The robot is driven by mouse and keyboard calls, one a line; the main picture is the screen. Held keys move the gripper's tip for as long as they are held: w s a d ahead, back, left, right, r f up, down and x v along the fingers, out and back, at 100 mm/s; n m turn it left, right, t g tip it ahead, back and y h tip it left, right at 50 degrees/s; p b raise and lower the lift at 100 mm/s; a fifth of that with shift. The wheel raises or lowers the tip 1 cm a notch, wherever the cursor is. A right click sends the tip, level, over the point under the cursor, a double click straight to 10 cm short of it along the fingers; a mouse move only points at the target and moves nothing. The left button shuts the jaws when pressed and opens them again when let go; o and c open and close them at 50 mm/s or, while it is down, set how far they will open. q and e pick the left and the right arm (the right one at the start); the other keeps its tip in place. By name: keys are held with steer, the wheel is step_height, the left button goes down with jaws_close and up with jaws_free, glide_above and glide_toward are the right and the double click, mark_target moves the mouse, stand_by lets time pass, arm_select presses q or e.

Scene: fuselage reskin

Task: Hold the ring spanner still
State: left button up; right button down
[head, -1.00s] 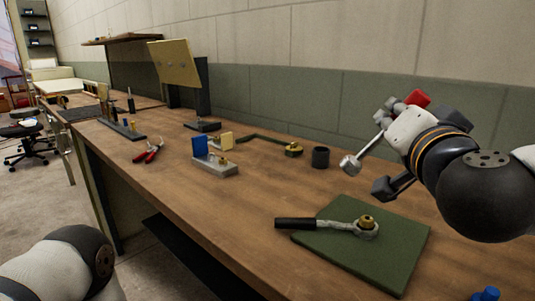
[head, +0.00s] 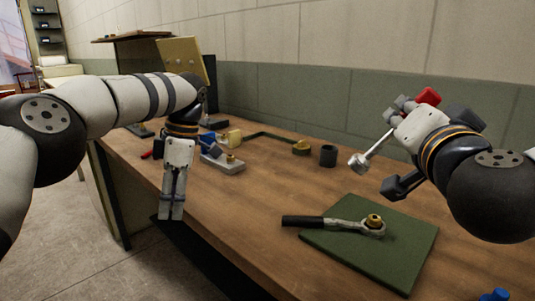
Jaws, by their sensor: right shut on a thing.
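The ring spanner (head: 303,222) lies on a green mat (head: 395,262), its black handle over the mat's left edge. Its ring end is around or over a brass fitting (head: 374,220); I cannot tell how fully seated it is. My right gripper (head: 385,160) is above and behind the mat, apart from the spanner. It is shut on a tool with a silver shaft and head (head: 362,161); its grip is partly hidden. My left gripper (head: 171,212) points down near the table's front edge, left of the spanner and away from it. Its finger gap is unclear.
A dark cup (head: 328,156) stands behind the mat. A grey block (head: 229,166) with a brass piece and a green bracket (head: 270,138) are further back. A blue object (head: 495,295) is at the bottom right. The wood left of the spanner is clear.

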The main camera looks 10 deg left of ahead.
arm_select(q)
steer(key=w+d+r+m+t+h, duration=0.25)
steer(key=d+r, duration=0.35)
steer(key=d, duration=0.5)
steer(key=m+h, duration=0.3)
steer(key=h, duration=0.1)
glide_toward(298, 221)
steer(key=shift+g, duration=0.35)
steer(key=x, duration=0.2)
steer(key=w+x, duration=0.1)
steer(key=x, duration=0.5)
steer(key=shift+w+a+f, duration=0.2)
steer(key=shift+a, duration=0.15)
steer(key=shift+c, duration=0.4)
jaws_close()
arm_select(e)
steer(key=shift+w, duration=0.1)
